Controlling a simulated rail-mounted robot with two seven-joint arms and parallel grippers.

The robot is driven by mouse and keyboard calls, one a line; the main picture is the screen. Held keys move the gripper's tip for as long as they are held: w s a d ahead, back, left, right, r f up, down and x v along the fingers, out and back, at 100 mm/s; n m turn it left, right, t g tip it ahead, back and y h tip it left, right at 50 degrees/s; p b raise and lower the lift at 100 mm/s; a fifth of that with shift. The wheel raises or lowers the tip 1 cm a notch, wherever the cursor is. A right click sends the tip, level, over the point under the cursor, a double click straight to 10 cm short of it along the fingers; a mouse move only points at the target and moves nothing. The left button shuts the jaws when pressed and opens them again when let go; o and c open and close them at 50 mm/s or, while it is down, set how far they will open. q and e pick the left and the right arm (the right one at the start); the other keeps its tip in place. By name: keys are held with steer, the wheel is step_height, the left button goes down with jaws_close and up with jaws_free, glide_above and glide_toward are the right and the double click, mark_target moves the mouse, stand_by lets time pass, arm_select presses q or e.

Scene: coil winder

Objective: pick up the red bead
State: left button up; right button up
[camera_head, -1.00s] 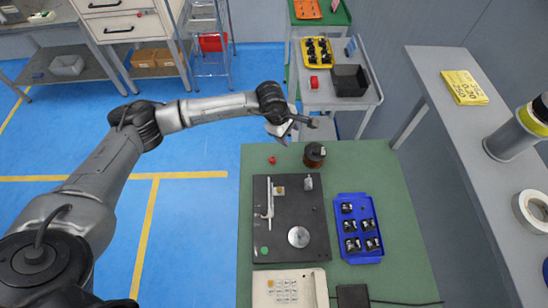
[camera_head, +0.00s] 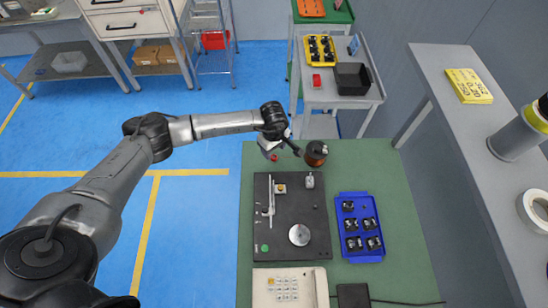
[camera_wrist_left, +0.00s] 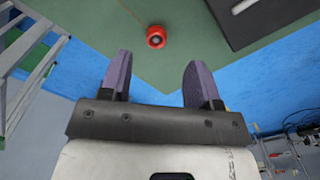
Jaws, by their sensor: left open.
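The red bead (camera_head: 274,157) is small and lies on the green table mat (camera_head: 400,200) near its far left corner. It also shows in the left wrist view as a red ring with a dark centre (camera_wrist_left: 156,37), just beyond the fingertips and roughly midway between them. My left gripper (camera_head: 284,148) hangs above the far edge of the mat, close by the bead. In the wrist view its two purple-grey fingers (camera_wrist_left: 157,60) stand apart with nothing between them. The bead is not touched. My right gripper is not in view.
A copper-coloured spool (camera_head: 316,152) stands close to the right of the gripper. A black plate with fixtures (camera_head: 285,215) lies nearer, with a blue tray of several dark parts (camera_head: 361,254) to its right.

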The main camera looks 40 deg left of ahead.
mark_target(274, 157)
arm_select(q)
steer(key=shift+w+a+f, duration=0.1)
steer(key=shift+f, duration=1.3)
steer(key=shift+w+a+f, duration=0.1)
steer(key=shift+f, duration=1.25)
steer(key=shift+c, duration=0.4)
jaws_close()
steer(key=r, duration=0.4)
steer(key=shift+d+r, duration=0.2)
steer(key=shift+r, duration=0.1)
steer(key=d+r, duration=0.6)
steer(key=d, duration=0.5)
steer(key=shift+w+d+r, duration=0.2)
steer(key=shift+w, duration=0.05)
